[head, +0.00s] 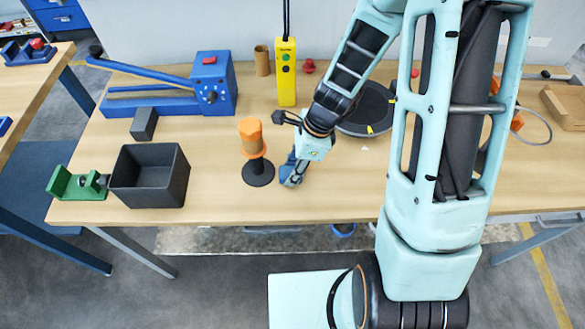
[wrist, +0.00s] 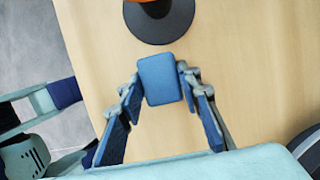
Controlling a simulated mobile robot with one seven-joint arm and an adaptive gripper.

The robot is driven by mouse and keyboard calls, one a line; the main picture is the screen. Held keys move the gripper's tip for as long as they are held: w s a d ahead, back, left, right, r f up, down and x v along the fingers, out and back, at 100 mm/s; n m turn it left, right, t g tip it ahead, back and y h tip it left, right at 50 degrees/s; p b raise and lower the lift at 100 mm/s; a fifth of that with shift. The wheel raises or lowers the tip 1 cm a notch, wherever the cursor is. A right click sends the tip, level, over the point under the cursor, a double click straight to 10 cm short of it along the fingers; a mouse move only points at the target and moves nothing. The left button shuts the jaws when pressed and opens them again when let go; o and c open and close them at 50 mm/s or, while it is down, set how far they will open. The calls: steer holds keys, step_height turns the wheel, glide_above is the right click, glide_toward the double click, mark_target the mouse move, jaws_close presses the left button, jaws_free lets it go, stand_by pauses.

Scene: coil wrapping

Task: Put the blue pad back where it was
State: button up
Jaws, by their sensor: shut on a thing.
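The blue pad (wrist: 160,79) is a small rounded block between the two fingertips of my gripper (wrist: 161,84) in the wrist view. The fingers touch its left and right sides and are shut on it. In the head view my gripper (head: 291,172) points down over the front middle of the bench, just right of the black stand's base. There the pad cannot be told apart from the blue fingers. I cannot tell whether the pad touches the bench top.
An orange spool on a black round-based stand (head: 258,173) is close on the left. An open dark bin (head: 125,190) and a green clamp (head: 68,184) are further left. A yellow pendant (head: 286,89) hangs behind. A dark disc (head: 366,127) is behind right. The wooden bench (head: 215,205) is clear in front.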

steer(key=o, duration=1)
steer(key=p+v, duration=0.1)
steer(key=v, duration=1.1)
steer(key=shift+r, duration=0.1)
steer(key=shift+w+d, duration=0.1)
steer(key=shift+d, duration=0.05)
